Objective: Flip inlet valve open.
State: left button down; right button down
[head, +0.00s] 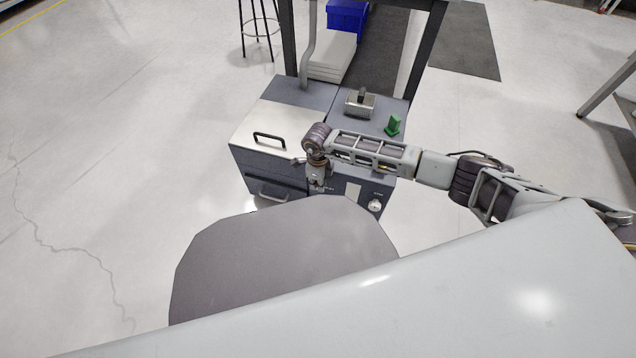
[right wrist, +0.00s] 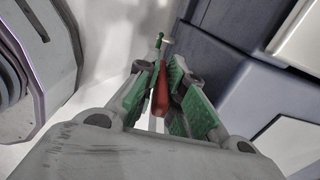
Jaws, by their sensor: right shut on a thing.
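My right gripper (head: 318,187) points down at the front of the grey cabinet fixture (head: 265,160). In the right wrist view, its green finger pads (right wrist: 161,80) are closed around a red handle (right wrist: 161,95), which looks like the inlet valve's lever. A small green and silver part (right wrist: 161,43) shows just beyond the handle. In the head view the valve is hidden behind the gripper, so I cannot tell how far the lever is turned. My left gripper is not in view.
The cabinet top carries a black bar handle (head: 269,137), a metal block (head: 360,103) and a green piece (head: 393,125). A round knob (head: 376,205) is on the front, right of the gripper. A dark frame stands behind. The floor at left is clear.

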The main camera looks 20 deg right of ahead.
jog(key=shift+a+g+h, duration=0.1)
jog(key=shift+g+h, duration=0.2)
jog(key=shift+h, duration=0.2)
jog(key=c, duration=1.8)
grip_release()
jog(key=shift+w, duration=0.1)
notch_tip(320, 180, up, 12)
jog(key=a, duration=0.1)
jog(key=shift+w, duration=0.35)
jog(key=shift+a, duration=0.1)
